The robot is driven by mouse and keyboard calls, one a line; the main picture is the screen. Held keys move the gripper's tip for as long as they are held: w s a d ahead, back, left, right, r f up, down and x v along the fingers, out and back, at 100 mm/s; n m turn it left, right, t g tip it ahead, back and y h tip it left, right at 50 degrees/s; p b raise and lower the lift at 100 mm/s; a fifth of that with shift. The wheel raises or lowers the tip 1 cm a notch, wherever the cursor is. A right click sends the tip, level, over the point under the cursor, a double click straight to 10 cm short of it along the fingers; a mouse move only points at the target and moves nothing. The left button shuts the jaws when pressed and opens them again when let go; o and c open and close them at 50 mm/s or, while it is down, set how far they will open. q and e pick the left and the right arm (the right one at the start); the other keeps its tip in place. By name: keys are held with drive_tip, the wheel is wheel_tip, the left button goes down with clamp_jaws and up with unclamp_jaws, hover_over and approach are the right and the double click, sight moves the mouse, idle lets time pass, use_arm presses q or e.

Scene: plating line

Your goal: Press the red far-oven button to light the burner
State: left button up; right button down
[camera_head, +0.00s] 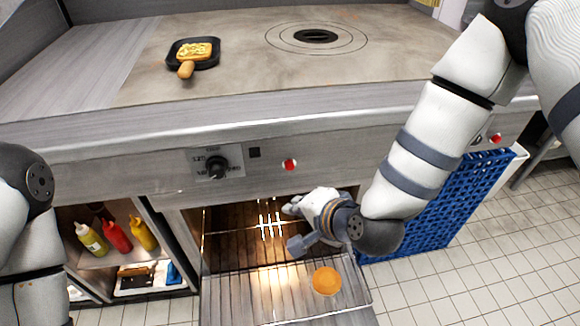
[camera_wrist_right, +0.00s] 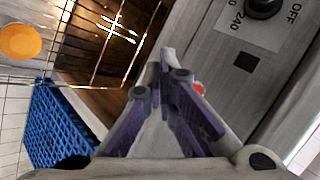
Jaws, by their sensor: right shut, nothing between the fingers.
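A red button (camera_head: 290,165) sits on the grey front panel, right of a black knob (camera_head: 217,168). A second red button (camera_head: 496,138) shows farther right on the panel, beside my right arm. My right gripper (camera_head: 290,208) is shut and empty, below the first button and in front of the open oven. In the right wrist view its closed fingertips (camera_wrist_right: 166,58) are near the panel, and a red button (camera_wrist_right: 199,88) is partly hidden behind a finger. I cannot tell whether they touch. The round burner (camera_head: 316,37) on the cooktop looks dark. My left gripper is out of view.
A pan (camera_head: 194,53) with yellow food stands on the cooktop. The lit oven's rack (camera_head: 250,290) extends below the gripper with a round orange item (camera_head: 327,281) on it. A blue crate (camera_head: 437,222) stands right. Sauce bottles (camera_head: 117,235) are on a shelf at left.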

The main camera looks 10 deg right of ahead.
sight(290, 166)
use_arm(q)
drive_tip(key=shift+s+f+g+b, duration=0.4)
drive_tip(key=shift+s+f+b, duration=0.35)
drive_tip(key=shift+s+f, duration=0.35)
use_arm(e)
drive_tip(key=w, duration=0.7)
drive_tip(key=shift+w+f, duration=0.1)
drive_tip(key=shift+w, duration=0.1)
drive_tip(key=shift+w, duration=0.3)
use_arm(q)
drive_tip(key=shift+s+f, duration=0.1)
use_arm(e)
drive_tip(key=shift+w, duration=0.5)
idle(0.8)
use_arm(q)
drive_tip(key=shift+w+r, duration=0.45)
use_arm(e)
drive_tip(key=shift+s, duration=0.9)
